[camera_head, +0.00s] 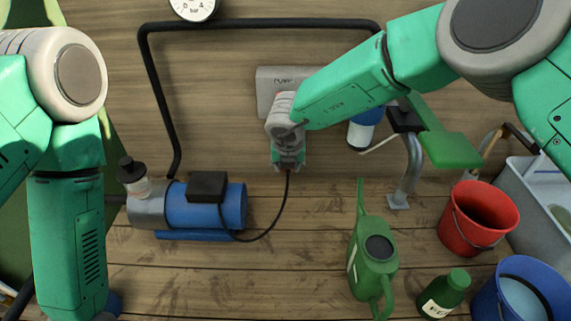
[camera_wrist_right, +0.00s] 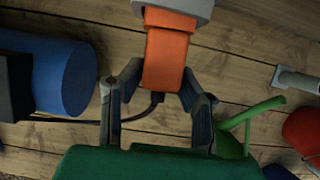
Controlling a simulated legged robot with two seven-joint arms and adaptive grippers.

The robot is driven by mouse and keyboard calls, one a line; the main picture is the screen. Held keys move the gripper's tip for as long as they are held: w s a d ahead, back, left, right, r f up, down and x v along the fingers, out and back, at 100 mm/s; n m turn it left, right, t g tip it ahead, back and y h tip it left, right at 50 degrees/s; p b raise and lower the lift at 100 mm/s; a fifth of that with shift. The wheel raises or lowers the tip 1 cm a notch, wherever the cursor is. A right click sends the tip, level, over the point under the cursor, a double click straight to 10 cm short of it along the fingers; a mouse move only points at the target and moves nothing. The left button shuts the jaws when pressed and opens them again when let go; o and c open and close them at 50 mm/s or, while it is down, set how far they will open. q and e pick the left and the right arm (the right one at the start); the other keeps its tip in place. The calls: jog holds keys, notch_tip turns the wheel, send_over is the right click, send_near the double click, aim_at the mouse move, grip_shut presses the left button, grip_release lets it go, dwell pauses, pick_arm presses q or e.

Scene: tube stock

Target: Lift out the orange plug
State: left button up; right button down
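The orange plug (camera_wrist_right: 167,58) shows in the right wrist view, its upper end against a grey housing (camera_wrist_right: 195,7). A black cable (camera_wrist_right: 140,112) runs left from near its lower end. My right gripper (camera_wrist_right: 160,80) has its two fingers apart, one on each side of the plug's lower part, with a small gap visible at the left. In the head view my right gripper (camera_head: 288,162) hangs in front of the wall below a grey labelled box (camera_head: 268,92), and the plug is hidden. The cable (camera_head: 278,220) leads down to the blue pump (camera_head: 205,207). My left gripper is out of view.
A green watering can (camera_head: 373,262), a green bottle (camera_head: 443,294), a red bucket (camera_head: 478,218) and a blue bucket (camera_head: 495,300) stand to the right. A black pipe (camera_head: 260,24) frames the wall above. A metal bent pipe (camera_head: 413,165) stands right of my right gripper.

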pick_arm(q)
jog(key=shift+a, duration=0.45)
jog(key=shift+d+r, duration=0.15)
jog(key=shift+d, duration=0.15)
pick_arm(e)
jog(key=shift+s+a, duration=0.2)
jog(key=shift+s, duration=0.95)
jog(key=shift+s, duration=0.1)
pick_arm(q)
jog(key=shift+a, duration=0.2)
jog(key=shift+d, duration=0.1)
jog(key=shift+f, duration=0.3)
pick_arm(e)
jog(key=shift+s+a, duration=0.15)
jog(key=shift+s, duration=1.55)
